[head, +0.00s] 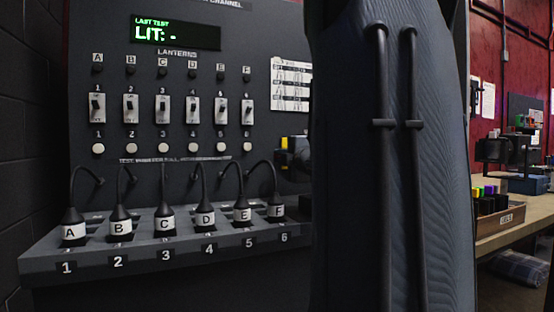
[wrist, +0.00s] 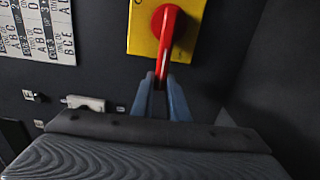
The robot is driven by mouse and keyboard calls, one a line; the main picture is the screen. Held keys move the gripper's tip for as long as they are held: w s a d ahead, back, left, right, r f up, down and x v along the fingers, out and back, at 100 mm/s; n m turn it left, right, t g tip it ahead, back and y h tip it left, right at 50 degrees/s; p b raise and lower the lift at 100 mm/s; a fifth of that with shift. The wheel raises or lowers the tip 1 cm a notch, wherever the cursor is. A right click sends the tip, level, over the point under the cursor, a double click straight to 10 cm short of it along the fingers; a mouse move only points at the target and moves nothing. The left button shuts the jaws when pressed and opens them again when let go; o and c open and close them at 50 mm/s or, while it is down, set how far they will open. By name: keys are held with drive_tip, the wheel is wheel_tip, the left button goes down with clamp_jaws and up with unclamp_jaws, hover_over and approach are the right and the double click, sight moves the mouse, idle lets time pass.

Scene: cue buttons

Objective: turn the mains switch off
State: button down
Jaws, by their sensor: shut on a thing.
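In the wrist view the mains switch is a red rotary handle (wrist: 164,28) on a yellow plate (wrist: 143,32) fixed to a dark panel. The handle's lever points down in the picture, towards my gripper. My gripper (wrist: 162,88) is shut on the lower end of this red lever, one blue-grey finger on each side. The top of the plate is cut off, so most of its markings are out of view. In the head view my arm hides the switch and my gripper.
In the head view a shelf (head: 150,262) carries several black lettered plugs (head: 165,222) with cables, below toggle switches (head: 163,108) and a display (head: 176,32) reading "LIT: -". A printed sheet (wrist: 38,30) hangs left of the switch. A workbench (head: 515,222) stands at the right.

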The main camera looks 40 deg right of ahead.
drive_tip(key=c, duration=1.7)
unclamp_jaws()
drive_tip(key=v, duration=0.8)
drive_tip(key=shift+p, duration=0.35)
drive_tip(key=shift+d, duration=0.1)
